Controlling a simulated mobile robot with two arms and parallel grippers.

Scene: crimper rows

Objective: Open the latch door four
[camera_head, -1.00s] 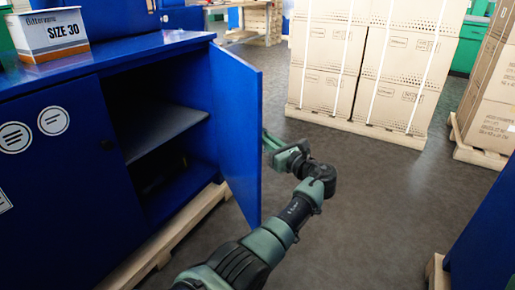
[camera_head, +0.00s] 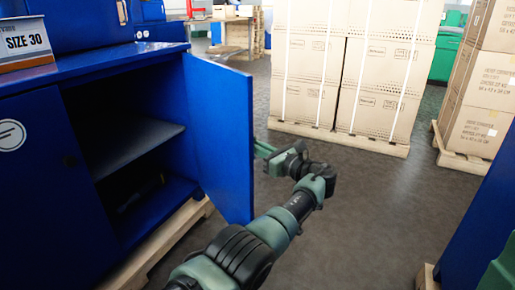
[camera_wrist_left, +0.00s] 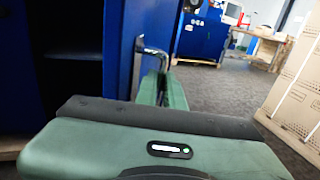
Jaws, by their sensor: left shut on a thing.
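The blue latch door (camera_head: 220,135) stands wide open at the right end of the blue cabinet (camera_head: 40,150). The dark opening with a grey shelf (camera_head: 135,145) is exposed. My left gripper (camera_head: 262,148) is on the door's outer side, partly hidden behind its free edge. In the left wrist view, the gripper (camera_wrist_left: 155,88) is shut on the silvery bar handle (camera_wrist_left: 150,52) of the door (camera_wrist_left: 120,50). The fingertips are close against the door face. My right gripper is not in view.
Strapped cartons on a pallet (camera_head: 345,70) stand beyond the door. More stacked cartons (camera_head: 485,90) are at right. A blue surface (camera_head: 485,220) edges the lower right. A "SIZE 30" box (camera_head: 25,42) sits on the cabinet. Grey floor (camera_head: 360,200) is clear between.

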